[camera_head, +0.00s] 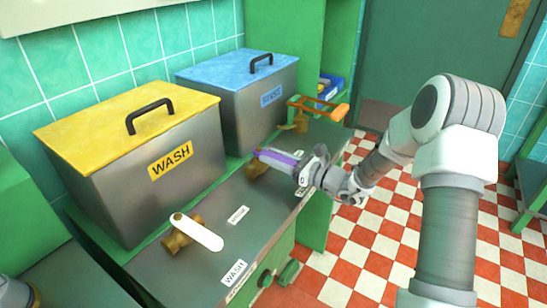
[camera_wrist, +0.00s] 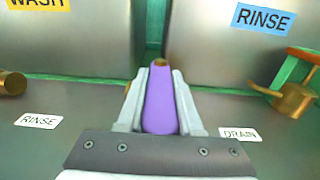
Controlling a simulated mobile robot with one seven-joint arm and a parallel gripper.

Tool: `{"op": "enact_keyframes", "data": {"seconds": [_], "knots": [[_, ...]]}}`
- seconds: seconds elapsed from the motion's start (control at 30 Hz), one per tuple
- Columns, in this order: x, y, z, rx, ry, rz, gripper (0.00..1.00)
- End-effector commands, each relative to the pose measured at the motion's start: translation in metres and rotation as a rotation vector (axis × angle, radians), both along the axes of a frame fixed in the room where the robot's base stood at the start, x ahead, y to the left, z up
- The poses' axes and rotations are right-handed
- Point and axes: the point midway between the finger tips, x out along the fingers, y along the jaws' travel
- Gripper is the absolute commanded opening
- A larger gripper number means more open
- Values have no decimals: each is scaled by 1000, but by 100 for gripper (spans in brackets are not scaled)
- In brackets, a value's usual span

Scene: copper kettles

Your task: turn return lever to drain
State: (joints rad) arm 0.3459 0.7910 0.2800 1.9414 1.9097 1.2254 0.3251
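A purple lever (camera_head: 280,157) on a brass valve (camera_head: 256,168) sits on the metal counter, between the other two levers. My gripper (camera_head: 272,158) reaches it from the right, with its fingers along both sides of the handle. In the wrist view the purple lever (camera_wrist: 160,105) lies between the fingers, which appear closed against it. It points toward my wrist, between a RINSE label (camera_wrist: 39,120) on the left and a DRAIN label (camera_wrist: 240,134) on the right. Most of its valve is hidden in the wrist view.
A white lever (camera_head: 198,232) stands in front of the yellow-lidded WASH tank (camera_head: 150,190). An orange lever (camera_head: 318,105) is beside the blue-lidded RINSE tank (camera_head: 238,110). Both tanks stand behind the counter (camera_head: 190,275). Checkered floor lies open to the right.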

Motion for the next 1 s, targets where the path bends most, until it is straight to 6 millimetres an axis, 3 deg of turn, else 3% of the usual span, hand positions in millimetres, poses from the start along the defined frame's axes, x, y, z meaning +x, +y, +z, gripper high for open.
{"op": "enact_keyframes", "data": {"seconds": [0.03,0.1,1.0], "knots": [[0,0,0,0,0,0,11],[0,0,0,0,0,0,0],[0,0,0,0,0,1,0]]}}
